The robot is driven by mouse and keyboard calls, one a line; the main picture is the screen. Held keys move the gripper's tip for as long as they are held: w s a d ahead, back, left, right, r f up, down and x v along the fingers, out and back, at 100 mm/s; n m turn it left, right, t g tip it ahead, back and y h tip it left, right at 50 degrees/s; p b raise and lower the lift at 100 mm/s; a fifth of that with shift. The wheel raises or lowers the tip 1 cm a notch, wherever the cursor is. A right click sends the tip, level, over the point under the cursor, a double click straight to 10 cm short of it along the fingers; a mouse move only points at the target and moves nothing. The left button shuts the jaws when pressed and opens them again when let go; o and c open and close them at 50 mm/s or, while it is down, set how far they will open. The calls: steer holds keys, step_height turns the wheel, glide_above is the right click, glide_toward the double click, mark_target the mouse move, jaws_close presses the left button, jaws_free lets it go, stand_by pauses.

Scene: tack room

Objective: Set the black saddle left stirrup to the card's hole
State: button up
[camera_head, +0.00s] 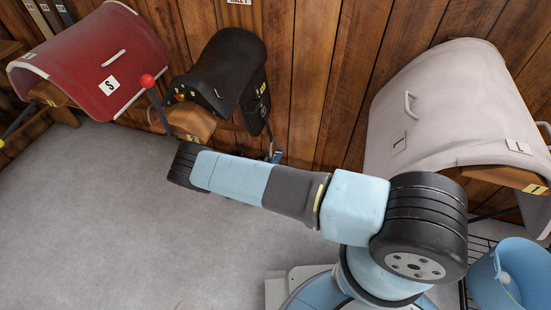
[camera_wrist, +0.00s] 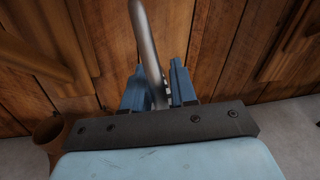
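The black saddle (camera_head: 226,72) sits on a wooden wall rack, left of centre in the head view. Its dark flap and strap (camera_head: 258,104) hang on its right side, with a small yellow label. A white card (camera_head: 238,2) above it is cut by the picture's top edge; its writing is only partly readable. My gripper (camera_head: 274,156) is low beside the strap's bottom end, partly hidden by my arm. In the wrist view, its blue fingers (camera_wrist: 160,90) stand close together on either side of a grey metal bar, apparently the stirrup (camera_wrist: 148,38), and appear shut on it.
A red saddle (camera_head: 90,62) marked S is on a rack at left, with a red-knobbed rod (camera_head: 148,82) beside it. Grey floor at lower left is clear. The plank wall is close behind my gripper.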

jaws_close()
stand_by(0.3)
